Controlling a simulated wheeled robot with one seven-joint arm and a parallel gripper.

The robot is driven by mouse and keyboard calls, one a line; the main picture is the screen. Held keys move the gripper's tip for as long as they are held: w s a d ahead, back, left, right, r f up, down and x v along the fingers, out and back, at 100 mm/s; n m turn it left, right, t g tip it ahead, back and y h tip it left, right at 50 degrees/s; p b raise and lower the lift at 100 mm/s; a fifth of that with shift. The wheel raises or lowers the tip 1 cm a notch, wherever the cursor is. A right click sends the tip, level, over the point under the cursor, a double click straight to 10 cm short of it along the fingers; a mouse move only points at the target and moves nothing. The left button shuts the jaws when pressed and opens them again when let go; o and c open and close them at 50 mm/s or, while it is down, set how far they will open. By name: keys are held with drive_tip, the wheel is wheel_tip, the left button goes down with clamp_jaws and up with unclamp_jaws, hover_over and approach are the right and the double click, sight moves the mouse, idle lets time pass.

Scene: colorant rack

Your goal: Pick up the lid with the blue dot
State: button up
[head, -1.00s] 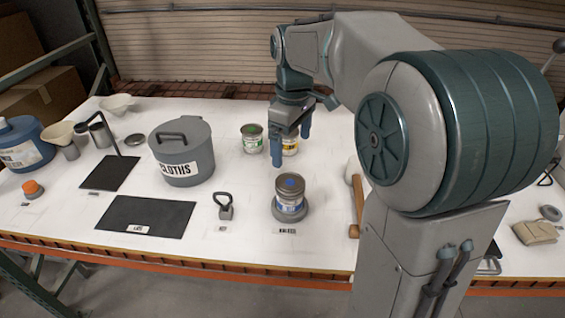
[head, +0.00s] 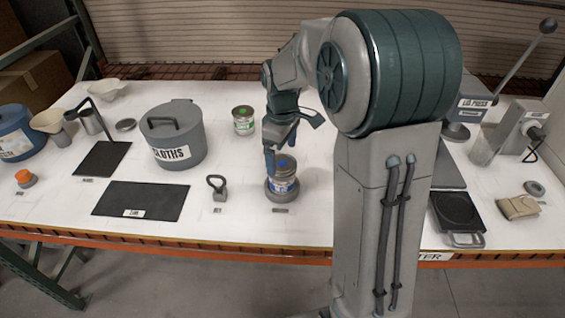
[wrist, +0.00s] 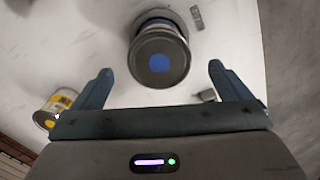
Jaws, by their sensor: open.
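The lid with the blue dot (wrist: 160,62) sits on top of a small can, a round dark grey disc with a blue circle at its middle. In the head view the lid (head: 283,162) tops the can (head: 285,182), which stands on a grey round base (head: 282,195) near the table's front edge. My gripper (wrist: 155,80) is open and empty, with one finger on each side of the lid in the wrist view. In the head view my gripper (head: 277,163) is right by the lid and partly covers it. Contact cannot be told.
A green-dot can (head: 244,120) stands behind; a yellow-labelled can (wrist: 58,103) is at the left in the wrist view. The CLOTHS bin (head: 182,150), a black mat (head: 140,201) and a small ringed weight (head: 217,190) lie left. A hot-plate-like device (head: 457,212) is right.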

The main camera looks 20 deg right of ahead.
sight(282, 165)
drive_tip(key=shift+f, duration=1.35)
drive_tip(key=c, duration=1.1)
drive_tip(key=shift+o, duration=0.2)
drive_tip(key=shift+r, duration=0.1)
